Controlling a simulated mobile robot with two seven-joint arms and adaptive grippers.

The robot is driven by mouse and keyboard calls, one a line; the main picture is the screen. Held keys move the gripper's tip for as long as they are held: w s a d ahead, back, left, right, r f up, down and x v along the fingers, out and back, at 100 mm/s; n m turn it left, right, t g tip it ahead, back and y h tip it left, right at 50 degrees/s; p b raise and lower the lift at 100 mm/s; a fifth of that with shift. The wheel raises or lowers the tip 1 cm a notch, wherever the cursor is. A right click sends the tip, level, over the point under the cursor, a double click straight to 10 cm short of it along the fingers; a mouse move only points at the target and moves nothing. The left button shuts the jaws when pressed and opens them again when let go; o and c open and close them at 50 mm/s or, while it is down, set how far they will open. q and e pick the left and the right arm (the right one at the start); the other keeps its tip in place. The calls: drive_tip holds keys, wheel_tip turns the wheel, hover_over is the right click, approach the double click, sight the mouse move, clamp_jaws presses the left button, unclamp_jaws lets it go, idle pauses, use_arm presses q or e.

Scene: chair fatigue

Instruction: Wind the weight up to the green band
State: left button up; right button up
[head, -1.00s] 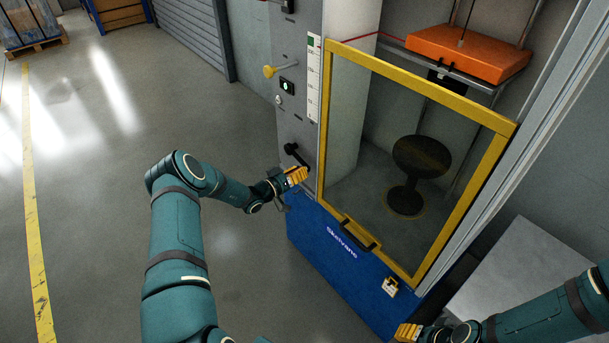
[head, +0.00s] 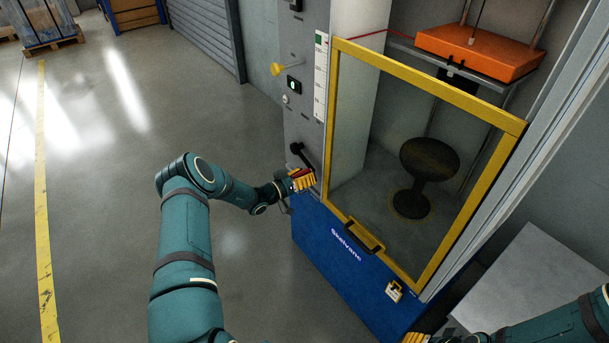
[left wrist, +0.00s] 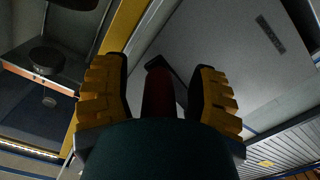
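An orange block (head: 478,52), which looks like the weight, sits high behind the yellow-framed door, on a metal shelf. A white scale (head: 320,85) with a green band (head: 319,40) at its top is on the grey panel. A thin red line runs from near the band toward the block. A black crank (head: 303,155) is low on the panel. My left gripper (head: 302,179) is at its red handle; in the left wrist view the handle (left wrist: 158,92) stands between the yellow fingers, with gaps on both sides. My right gripper (head: 415,338) is cut off at the bottom edge.
The yellow door frame (head: 425,85) is close beside the crank. Behind it a dark stool (head: 428,165) stands on the cabinet floor. Open floor (head: 110,180) lies left.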

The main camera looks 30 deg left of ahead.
use_arm(q)
drive_tip(key=shift+a+r, duration=0.1)
drive_tip(key=shift+r, duration=0.1)
drive_tip(key=shift+s+a, duration=0.2)
drive_tip(key=shift+s, duration=0.05)
drive_tip(key=v, duration=1.1)
drive_tip(key=shift+s, duration=0.3)
drive_tip(key=shift+d, duration=0.1)
